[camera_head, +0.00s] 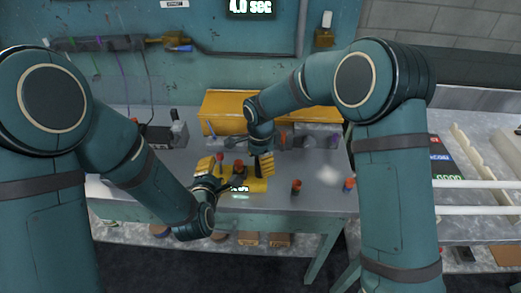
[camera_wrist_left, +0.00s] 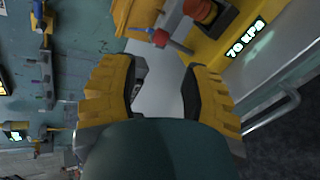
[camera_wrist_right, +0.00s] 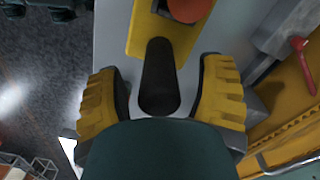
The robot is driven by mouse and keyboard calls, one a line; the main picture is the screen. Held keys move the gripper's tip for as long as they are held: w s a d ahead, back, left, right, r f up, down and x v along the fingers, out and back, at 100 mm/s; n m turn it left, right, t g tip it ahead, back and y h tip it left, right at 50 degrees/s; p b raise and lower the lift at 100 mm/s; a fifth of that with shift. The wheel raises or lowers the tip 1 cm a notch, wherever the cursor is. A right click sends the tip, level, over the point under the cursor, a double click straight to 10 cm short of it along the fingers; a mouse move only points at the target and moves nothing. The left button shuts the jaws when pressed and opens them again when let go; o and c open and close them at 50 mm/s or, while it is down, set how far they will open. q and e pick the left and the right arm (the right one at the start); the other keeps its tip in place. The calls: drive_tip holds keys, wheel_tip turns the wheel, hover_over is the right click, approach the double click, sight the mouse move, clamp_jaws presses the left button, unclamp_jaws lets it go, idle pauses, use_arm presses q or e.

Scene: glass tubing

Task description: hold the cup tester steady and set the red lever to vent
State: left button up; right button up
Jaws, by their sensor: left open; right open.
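The yellow cup tester (camera_head: 256,186) stands on the grey bench, its lit readout showing 70 in the left wrist view (camera_wrist_left: 245,38). An orange-red round knob (camera_wrist_left: 199,10) sits on it. Beside the knob is a small red-tipped lever (camera_wrist_left: 160,38), just beyond my left gripper's fingers. My left gripper (camera_wrist_left: 165,85) is open and empty at the tester's left side. My right gripper (camera_wrist_right: 160,88) is open, with the tester's black cylindrical handle (camera_wrist_right: 160,75) between its fingers; gaps show on both sides. The vent marking cannot be read.
A yellow box (camera_head: 225,108) stands at the back of the bench. A red-handled tool (camera_wrist_right: 300,45) shows in the right wrist view. A wall display (camera_head: 250,7) reads 4.0 sec.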

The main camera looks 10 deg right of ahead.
drive_tip(key=shift+f, duration=1.1)
clamp_jaws()
